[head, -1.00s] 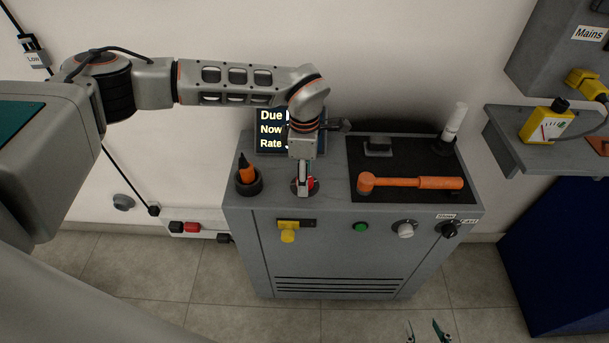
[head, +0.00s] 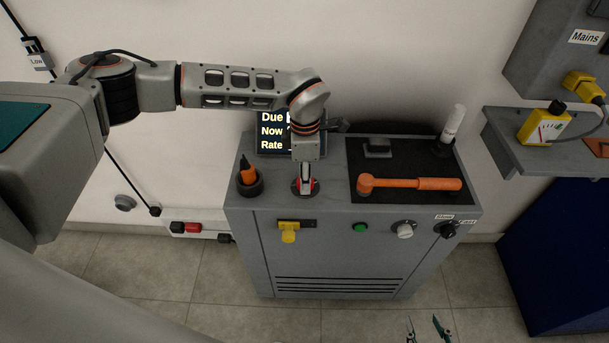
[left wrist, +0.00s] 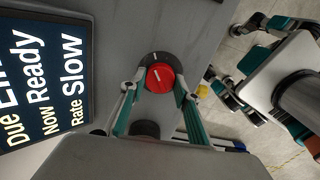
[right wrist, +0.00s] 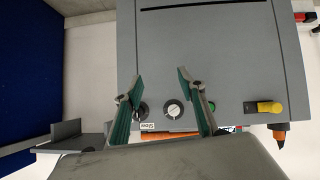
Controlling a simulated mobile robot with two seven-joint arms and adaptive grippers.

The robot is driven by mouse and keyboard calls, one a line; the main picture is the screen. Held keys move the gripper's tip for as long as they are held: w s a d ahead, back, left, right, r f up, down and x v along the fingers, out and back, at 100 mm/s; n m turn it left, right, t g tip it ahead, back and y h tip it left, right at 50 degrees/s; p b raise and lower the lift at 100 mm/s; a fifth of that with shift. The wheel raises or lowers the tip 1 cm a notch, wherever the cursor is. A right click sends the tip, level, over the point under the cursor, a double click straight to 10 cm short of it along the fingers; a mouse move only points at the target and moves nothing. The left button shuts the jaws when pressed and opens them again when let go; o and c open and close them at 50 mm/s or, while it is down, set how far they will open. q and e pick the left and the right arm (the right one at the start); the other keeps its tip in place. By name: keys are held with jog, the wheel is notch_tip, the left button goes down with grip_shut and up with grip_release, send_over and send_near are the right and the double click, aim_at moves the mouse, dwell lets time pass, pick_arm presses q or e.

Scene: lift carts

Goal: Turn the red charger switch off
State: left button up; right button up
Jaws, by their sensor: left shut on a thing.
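The red charger switch (left wrist: 160,80) is a round red knob with a white line, on a dark round base (left wrist: 152,58) with a pale mark. It sits on top of the grey cabinet (head: 325,205). In the left wrist view my left gripper (left wrist: 157,90) has one finger on each side of the knob and is shut on it. In the head view the left gripper (head: 306,186) points down and hides most of the red knob. My right gripper (head: 427,328) is open and empty in front of the cabinet; it also shows in the right wrist view (right wrist: 162,88).
A display (head: 270,132) reads "Now Ready, Rate Slow" in the left wrist view. An orange-handled hammer (head: 410,184) lies on the black mat (head: 405,150). An orange-tipped tool stands in a dark cup (head: 249,184). The front has a yellow handle (head: 288,232), green button (head: 361,227) and knobs (head: 405,230).

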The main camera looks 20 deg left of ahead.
pick_arm(q)
jog(key=n+p, duration=0.1)
jog(key=n, duration=0.1)
jog(key=shift+r+n, duration=0.15)
jog(key=shift+n, duration=0.15)
jog(key=n+p, duration=0.1)
jog(key=n, duration=0.1)
jog(key=shift+n+p, duration=0.4)
jog(key=n+p, duration=0.1)
jog(key=n, duration=0.2)
jog(key=shift+n, duration=0.9)
jog(key=shift+p, duration=0.3)
jog(key=o, duration=1.1)
